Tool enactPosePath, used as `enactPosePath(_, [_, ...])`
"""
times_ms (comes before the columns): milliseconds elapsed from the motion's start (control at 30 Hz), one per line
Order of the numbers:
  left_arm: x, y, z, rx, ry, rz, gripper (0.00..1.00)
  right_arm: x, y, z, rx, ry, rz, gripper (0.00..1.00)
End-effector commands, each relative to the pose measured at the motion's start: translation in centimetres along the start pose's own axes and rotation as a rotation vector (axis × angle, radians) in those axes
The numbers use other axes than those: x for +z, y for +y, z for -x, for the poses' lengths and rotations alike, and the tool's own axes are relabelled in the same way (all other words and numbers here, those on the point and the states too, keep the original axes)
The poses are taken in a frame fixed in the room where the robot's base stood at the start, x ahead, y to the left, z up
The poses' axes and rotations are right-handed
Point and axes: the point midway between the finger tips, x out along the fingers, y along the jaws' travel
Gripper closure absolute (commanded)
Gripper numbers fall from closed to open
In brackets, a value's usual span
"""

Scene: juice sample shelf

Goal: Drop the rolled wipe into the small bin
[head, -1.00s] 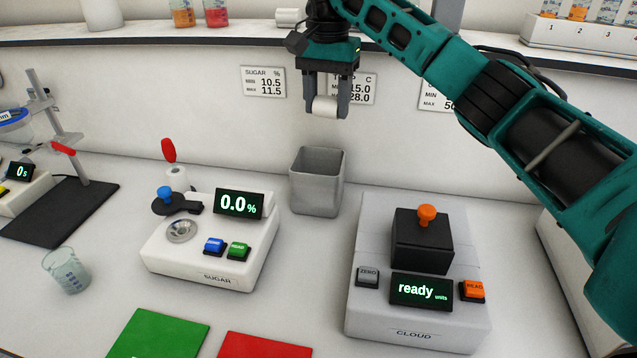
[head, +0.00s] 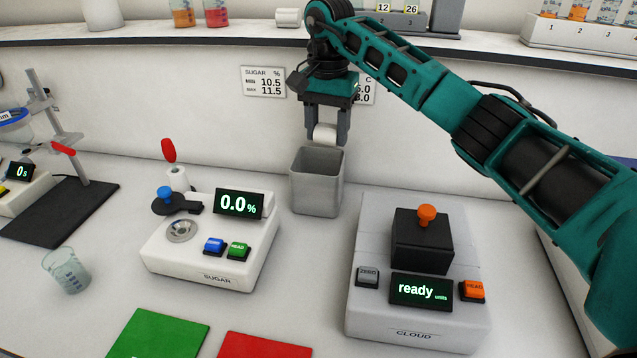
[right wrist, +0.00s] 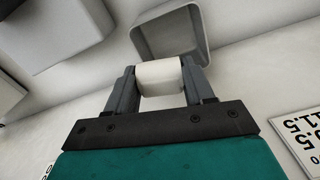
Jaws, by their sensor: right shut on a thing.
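The rolled wipe (head: 324,134) is a short white roll. My right gripper (head: 325,138) points down and is shut on it, just above the small bin (head: 316,196), an open grey square container on the counter behind the two instruments. In the right wrist view the wipe (right wrist: 160,77) sits between the two fingers, with the bin's rim (right wrist: 207,45) beyond it. The wipe appears over the back part of the bin's opening in the head view. My left gripper is not in view.
The sugar instrument (head: 190,262) stands left of the bin and the cloud instrument (head: 410,322) stands to its right in front. A shelf (head: 200,35) with jars runs along the wall behind. A glass beaker (head: 66,271) stands at left.

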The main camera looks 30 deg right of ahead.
Motion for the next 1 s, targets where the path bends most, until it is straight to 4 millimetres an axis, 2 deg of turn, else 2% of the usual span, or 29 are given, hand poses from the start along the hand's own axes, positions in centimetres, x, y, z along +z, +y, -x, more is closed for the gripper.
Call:
enactPosePath(33, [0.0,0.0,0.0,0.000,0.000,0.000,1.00,0.0,0.0,0.0,0.000,0.000,0.001,0.45])
enactPosePath(300, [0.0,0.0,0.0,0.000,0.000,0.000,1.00,0.0,0.0,0.0,0.000,0.000,0.001,0.19])
enactPosePath(633, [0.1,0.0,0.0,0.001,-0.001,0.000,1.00,0.0,0.0,0.5,-0.001,0.001,0.001,0.18])
enactPosePath(767, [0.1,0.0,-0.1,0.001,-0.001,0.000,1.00,0.0,-0.1,2.1,-0.003,0.003,0.001,0.18])
enactPosePath(1000, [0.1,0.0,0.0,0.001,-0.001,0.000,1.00,-0.1,0.0,7.5,-0.003,0.006,-0.001,0.18])
